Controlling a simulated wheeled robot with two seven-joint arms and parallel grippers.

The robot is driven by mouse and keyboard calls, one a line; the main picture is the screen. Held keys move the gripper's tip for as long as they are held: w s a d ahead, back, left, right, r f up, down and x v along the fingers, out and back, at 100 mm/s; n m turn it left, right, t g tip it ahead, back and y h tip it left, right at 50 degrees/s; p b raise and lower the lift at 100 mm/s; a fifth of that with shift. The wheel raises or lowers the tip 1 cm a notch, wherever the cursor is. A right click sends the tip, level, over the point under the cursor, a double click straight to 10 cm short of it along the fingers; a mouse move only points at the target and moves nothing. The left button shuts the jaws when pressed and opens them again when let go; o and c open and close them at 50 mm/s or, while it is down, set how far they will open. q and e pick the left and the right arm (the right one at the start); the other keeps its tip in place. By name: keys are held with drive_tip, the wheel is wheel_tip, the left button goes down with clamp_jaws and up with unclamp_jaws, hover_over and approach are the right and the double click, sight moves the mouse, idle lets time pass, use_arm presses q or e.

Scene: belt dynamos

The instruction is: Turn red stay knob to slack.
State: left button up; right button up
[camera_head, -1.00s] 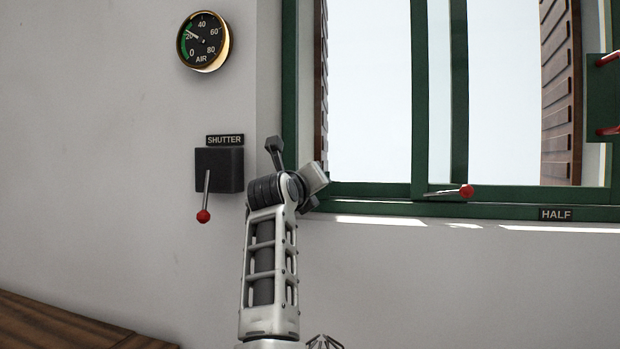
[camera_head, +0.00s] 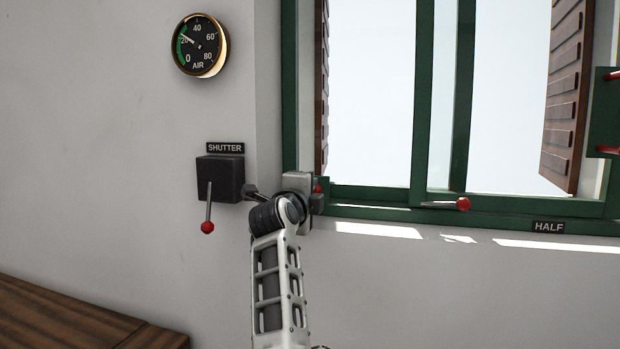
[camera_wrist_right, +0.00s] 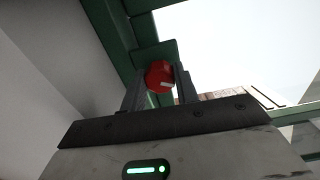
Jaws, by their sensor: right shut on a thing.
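A red knob (camera_head: 318,187) shows at the lower left corner of the green window frame, mostly hidden by my right gripper (camera_head: 313,197). In the right wrist view the round red knob (camera_wrist_right: 160,75) sits between the two fingertips, in front of a green bracket on the frame. My right gripper is shut on this knob. The knob's turn position cannot be told. My left gripper is not in view.
A second red knob (camera_head: 463,204) on a short rod lies along the sill, left of a HALF label (camera_head: 548,227). A SHUTTER box (camera_head: 220,178) with a red-ended lever (camera_head: 208,227) hangs left of my arm, below the AIR gauge (camera_head: 200,45). A wooden surface (camera_head: 80,320) is lower left.

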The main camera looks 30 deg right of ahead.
drive_tip(key=n, duration=0.5)
drive_tip(key=shift+f, duration=0.1)
drive_tip(key=shift+n, duration=0.3)
idle(0.4)
drive_tip(key=o, duration=1)
drive_tip(key=b+v, duration=0.1)
drive_tip(key=v, duration=0.6)
drive_tip(key=shift+s+a, duration=0.2)
